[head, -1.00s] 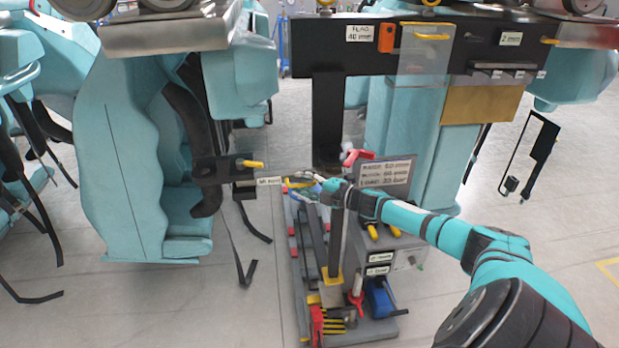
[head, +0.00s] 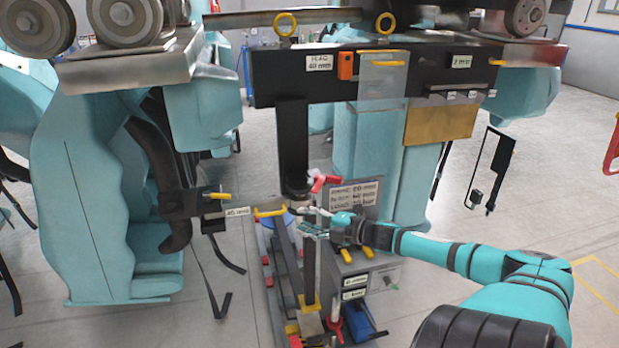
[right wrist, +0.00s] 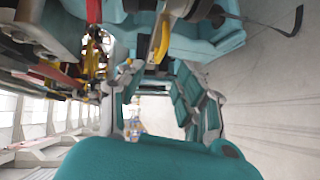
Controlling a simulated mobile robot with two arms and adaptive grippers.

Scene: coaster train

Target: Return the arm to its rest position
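My right arm (head: 455,255) reaches in from the lower right in the head view. Its gripper (head: 307,222) hangs over the grey tool stand in the middle, with its fingers apart and nothing seen between them. The fingers also look spread in the right wrist view (right wrist: 155,85). A yellow handle (head: 269,212) lies just left of the fingertips, with a small gap. A red part (head: 324,182) is just above and behind the gripper. My left arm and gripper are not in view.
A teal coaster seat (head: 95,200) stands at the left, with hanging black straps (head: 217,275). A black crossbeam (head: 280,75) spans above the gripper. The label plate (head: 353,195) and yellow knobs (head: 368,252) are close to the hand. Open floor (head: 540,225) lies to the right.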

